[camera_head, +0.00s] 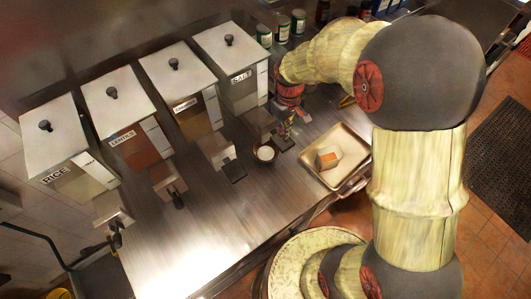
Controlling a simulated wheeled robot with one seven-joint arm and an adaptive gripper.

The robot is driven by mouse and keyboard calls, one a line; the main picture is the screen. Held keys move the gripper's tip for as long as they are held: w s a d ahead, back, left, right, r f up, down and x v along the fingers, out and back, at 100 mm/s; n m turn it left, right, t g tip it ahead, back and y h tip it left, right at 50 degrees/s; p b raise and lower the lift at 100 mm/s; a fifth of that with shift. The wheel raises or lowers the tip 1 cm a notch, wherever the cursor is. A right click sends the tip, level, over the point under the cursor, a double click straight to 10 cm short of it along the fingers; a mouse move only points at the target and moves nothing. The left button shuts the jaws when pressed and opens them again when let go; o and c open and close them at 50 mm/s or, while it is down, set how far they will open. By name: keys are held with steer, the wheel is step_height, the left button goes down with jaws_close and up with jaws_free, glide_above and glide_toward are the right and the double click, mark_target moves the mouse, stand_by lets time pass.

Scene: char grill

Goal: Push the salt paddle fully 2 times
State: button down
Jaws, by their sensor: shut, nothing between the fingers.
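The salt dispenser (229,52) is the rightmost of a row of white-lidded bins, with a SALT label on its front. Its grey spout (259,121) sticks out low at the front, and the dark salt paddle (283,143) hangs below and to the right of it. My arm comes in from the right, and my gripper (288,128) is shut and empty, pointing down close beside the spout and just above the paddle. I cannot tell whether the fingertips touch the paddle.
Three more dispensers, with rice (46,125) at the far left, stand in the same row. A small cup (265,153) sits left of the paddle. A metal tray (347,187) holding a block lies to the right. Jars (282,27) stand behind. The counter's front is clear.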

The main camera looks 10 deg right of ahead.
mark_target(284, 142)
steer(key=shift+f, duration=0.15)
steer(key=shift+f+b, duration=1.4)
steer(key=shift+f, duration=0.75)
steer(key=shift+s, duration=0.1)
steer(key=shift+r, duration=0.1)
steer(key=shift+r+p, duration=1.4)
steer(key=shift+r, duration=0.8)
step_height(284, 142, up, 5)
steer(key=p, duration=0.3)
